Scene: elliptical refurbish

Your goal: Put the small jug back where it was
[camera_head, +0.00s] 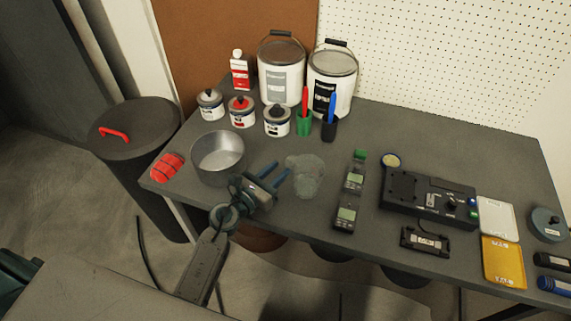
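A small clear jug (305,177) stands on the dark grey table, a little left of the table's middle. It is see-through, so its outline and handle are hard to make out. My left gripper (280,170) reaches over the table from the front left. Its two blue fingers are apart with nothing visible between them, and they point toward the jug. The fingertips are just left of the jug; I cannot tell whether they touch it. My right gripper is not in view.
A metal pot (218,153) stands left of my gripper, with a red object (167,167) beyond it. Paint buckets (282,75), small tins (242,112) and pen cups (304,123) line the back. Handheld meters (346,216) and a black device (428,200) lie to the right.

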